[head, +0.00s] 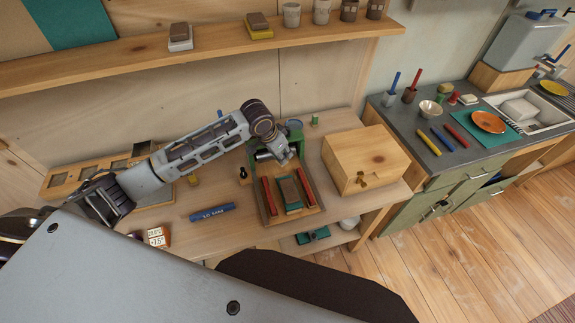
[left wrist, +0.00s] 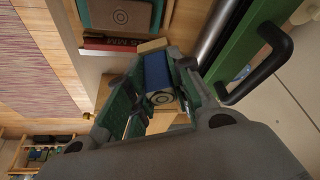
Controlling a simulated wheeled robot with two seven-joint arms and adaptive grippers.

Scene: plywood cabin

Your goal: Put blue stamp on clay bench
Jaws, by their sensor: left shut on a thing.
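My left gripper (head: 288,158) reaches over the wooden bench (head: 240,229) and hangs above its tray, in front of a green frame. In the left wrist view the left gripper (left wrist: 152,100) is shut on the blue stamp (left wrist: 157,70), a blue block with a pale end bearing a ring mark. In the head view the stamp is too hidden by the gripper to make out. The tray (head: 271,217) holds two red bars and a brown slab (head: 289,190) on teal. The slab shows a ring pattern in the left wrist view (left wrist: 118,12). My right gripper is not in view.
A wooden box (head: 362,158) stands right of the tray. A blue marker-like bar (head: 212,212) lies on the bench. A grey counter (head: 450,135) at right holds brushes, a bowl and an orange plate (head: 488,122). A shelf (head: 200,55) runs along the wall above.

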